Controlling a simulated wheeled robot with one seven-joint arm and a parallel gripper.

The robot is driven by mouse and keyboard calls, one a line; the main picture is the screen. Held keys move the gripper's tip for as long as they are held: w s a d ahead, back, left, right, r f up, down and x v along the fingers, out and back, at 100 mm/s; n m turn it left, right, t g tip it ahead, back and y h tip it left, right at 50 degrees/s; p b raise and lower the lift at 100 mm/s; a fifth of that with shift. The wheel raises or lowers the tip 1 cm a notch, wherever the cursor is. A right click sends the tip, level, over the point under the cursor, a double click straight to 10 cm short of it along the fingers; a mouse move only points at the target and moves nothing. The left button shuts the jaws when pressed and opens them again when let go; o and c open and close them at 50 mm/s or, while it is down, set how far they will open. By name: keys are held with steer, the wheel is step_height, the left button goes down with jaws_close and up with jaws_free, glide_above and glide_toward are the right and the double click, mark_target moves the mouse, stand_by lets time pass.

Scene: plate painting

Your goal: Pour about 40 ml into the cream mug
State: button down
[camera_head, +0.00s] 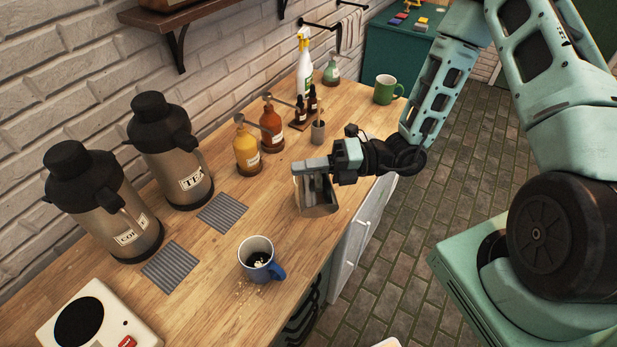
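The cream mug (246,249) stands upright on the wooden counter near its front edge. It has a blue handle on its right, and something dark with white bits shows inside. My gripper (316,165) is to the upper right of the mug in the picture, near the counter's front edge. It appears shut on a small metal jug (319,205). The jug is apart from the mug. Its contents and the exact grip are hard to see, and I cannot tell whether its base touches the counter.
Coffee (112,215) and tea (174,160) flasks stand along the wall, with grey ribbed mats (170,267) before them. Yellow (246,150) and orange (271,128) pump bottles and a green mug (385,89) stand farther back. Pale crumbs (242,291) lie near the cream mug. A white hot plate (97,318) is at lower left.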

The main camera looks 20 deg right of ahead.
mark_target(308, 197)
stand_by(0.8)
steer(key=shift+s+a+f+n+b, duration=0.2)
steer(key=shift+s+f+n+b, duration=0.55)
steer(key=shift+b, duration=0.5)
steer(key=shift+s+a+r+n, duration=0.15)
steer(key=shift+s+r+n, duration=0.35)
steer(key=shift+n, duration=0.35)
steer(key=shift+s+f+n, duration=0.1)
steer(key=shift+s+n, duration=0.2)
steer(key=shift+n, duration=0.7)
